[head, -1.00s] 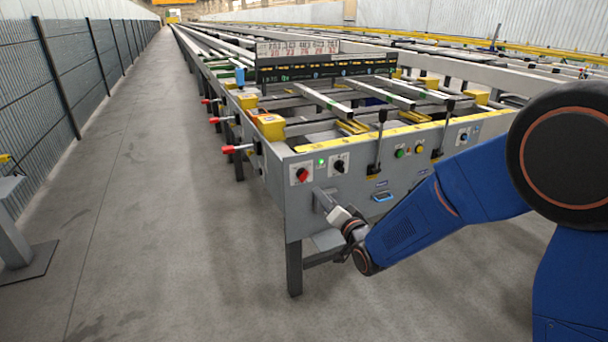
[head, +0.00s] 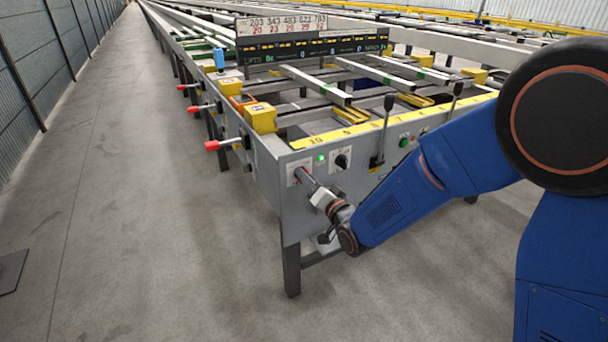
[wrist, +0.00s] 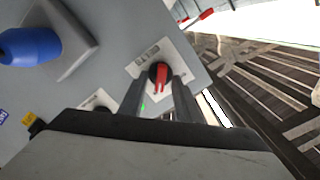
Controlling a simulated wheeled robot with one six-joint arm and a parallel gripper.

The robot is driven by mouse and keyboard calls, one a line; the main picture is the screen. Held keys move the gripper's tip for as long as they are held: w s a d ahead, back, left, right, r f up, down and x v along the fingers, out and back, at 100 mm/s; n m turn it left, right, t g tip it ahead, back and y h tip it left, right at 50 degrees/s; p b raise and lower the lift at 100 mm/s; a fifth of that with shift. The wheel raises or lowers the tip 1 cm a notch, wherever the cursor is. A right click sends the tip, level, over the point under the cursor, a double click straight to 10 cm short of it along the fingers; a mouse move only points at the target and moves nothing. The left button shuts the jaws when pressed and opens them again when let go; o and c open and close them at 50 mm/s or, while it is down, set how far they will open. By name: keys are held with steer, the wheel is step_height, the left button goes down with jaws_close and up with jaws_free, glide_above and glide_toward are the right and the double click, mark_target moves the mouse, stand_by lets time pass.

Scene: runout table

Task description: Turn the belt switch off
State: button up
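The belt switch is a red-handled rotary knob (wrist: 161,76) on a black base, set in a white plate on the grey front panel of the table. In the wrist view the two grey fingers of my gripper (wrist: 160,88) stand apart, one on each side of the knob. My gripper is open, with the tips close to the plate. I cannot tell whether a finger touches the knob. In the head view my gripper (head: 308,181) is at the panel's left corner and hides most of the red knob.
Right of the switch are a lit green lamp (head: 320,158) and a black knob (head: 342,161). A black lever (head: 383,130) stands farther right. Red-tipped handles (head: 212,146) stick out along the table's left side.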

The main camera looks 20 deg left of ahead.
jaws_close()
stand_by(0.3)
steer(key=shift+s+a+n, duration=0.1)
steer(key=shift+s+n, duration=0.05)
steer(key=shift+n, duration=4.25)
steer(key=shift+s+a+n, duration=0.1)
steer(key=shift+n, duration=4.6)
